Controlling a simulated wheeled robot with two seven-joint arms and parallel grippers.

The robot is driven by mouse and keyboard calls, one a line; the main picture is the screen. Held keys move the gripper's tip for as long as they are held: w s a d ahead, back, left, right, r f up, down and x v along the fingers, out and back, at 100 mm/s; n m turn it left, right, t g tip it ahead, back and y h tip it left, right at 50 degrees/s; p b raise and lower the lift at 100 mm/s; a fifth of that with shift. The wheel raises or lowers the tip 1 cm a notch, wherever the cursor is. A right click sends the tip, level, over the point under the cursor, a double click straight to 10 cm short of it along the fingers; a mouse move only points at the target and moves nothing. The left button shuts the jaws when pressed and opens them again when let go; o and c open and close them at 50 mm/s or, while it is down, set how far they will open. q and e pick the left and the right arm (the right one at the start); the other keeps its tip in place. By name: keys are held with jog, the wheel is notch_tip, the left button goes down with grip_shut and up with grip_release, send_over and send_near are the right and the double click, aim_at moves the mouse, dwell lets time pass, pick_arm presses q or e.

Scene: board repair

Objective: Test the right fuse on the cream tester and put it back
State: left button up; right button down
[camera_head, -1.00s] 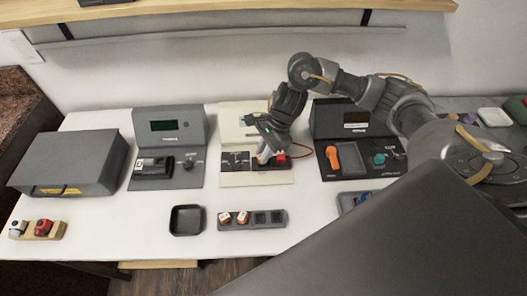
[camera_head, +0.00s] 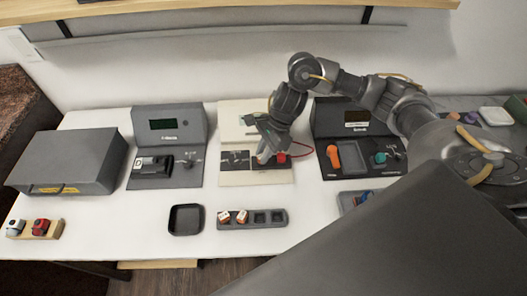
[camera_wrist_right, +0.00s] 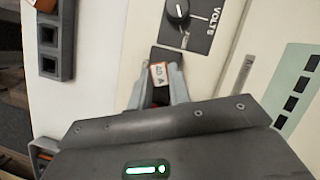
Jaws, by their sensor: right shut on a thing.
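The cream tester (camera_head: 238,180) stands in the middle of the table, with a dark panel and a red block (camera_head: 282,159) on its base. My right gripper (camera_head: 264,158) points down over that base. In the right wrist view the right gripper (camera_wrist_right: 157,90) is shut on a fuse with a white and orange label (camera_wrist_right: 158,74) reading 40 A. The fuse is at a dark socket (camera_wrist_right: 159,54) beside the VOLTS dial (camera_wrist_right: 177,10); I cannot tell how deep it sits. The fuse holder (camera_head: 251,226) has fuses in its two left slots; its two right slots are empty. My left gripper is out of view.
A grey tester (camera_head: 167,182) stands left of the cream one, and a dark station (camera_head: 338,117) stands right. A black tray (camera_head: 186,220) lies left of the fuse holder. A grey box (camera_head: 70,160) and a wooden block (camera_head: 40,233) are at the left.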

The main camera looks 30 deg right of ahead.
jog(key=shift+f, duration=0.15)
jog(key=c, duration=0.9)
grip_release()
jog(key=shift+c, duration=0.2)
jog(key=shift+r, duration=0.3)
jog(key=shift+r+p, duration=0.8)
jog(key=shift+r, duration=0.45)
jog(key=shift+r, duration=0.1)
notch_tip(320, 180, up, 6)
jog(key=p, duration=0.4)
